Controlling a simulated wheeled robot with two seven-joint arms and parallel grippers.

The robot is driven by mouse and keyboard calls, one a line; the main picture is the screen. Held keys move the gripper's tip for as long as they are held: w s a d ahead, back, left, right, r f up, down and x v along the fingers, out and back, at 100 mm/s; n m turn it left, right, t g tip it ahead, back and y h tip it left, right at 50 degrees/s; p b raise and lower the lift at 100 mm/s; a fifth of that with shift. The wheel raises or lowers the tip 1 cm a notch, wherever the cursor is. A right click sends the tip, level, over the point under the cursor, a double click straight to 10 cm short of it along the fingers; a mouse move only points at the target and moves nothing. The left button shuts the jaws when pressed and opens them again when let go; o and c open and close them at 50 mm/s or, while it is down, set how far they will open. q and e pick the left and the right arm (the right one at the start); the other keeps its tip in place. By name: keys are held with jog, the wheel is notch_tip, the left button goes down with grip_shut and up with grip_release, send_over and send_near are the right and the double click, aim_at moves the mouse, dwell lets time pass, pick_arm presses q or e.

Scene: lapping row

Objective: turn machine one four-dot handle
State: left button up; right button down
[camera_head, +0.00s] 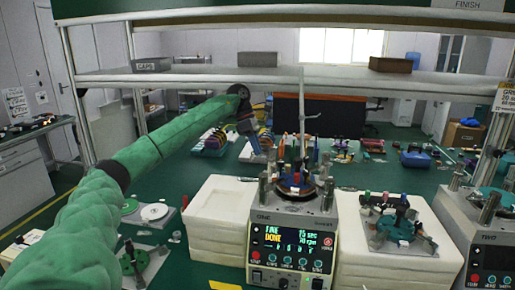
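Machine one (291,243) stands in the middle of the bench, with a lit display and a row of knobs on its front. On its top is a round lapping plate (295,189) with metal posts and small coloured parts around it. A four-dot marking is too small to make out, so I cannot tell which part is the four-dot handle. My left arm, in a green sleeve, reaches in from the left. Its dark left gripper (256,148) hangs above and behind the machine's left side, apart from it. Its finger opening is too small to judge. My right gripper is not in view.
White blocks (221,212) flank the machine. A fixture with coloured knobs (397,226) sits on the right-hand block. Another machine (487,240) stands at the right edge. A shelf (180,77) crosses above. White discs (154,212) lie at left. Green bench shows behind.

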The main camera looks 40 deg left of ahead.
pick_arm(q)
jog(key=shift+o, duration=0.9)
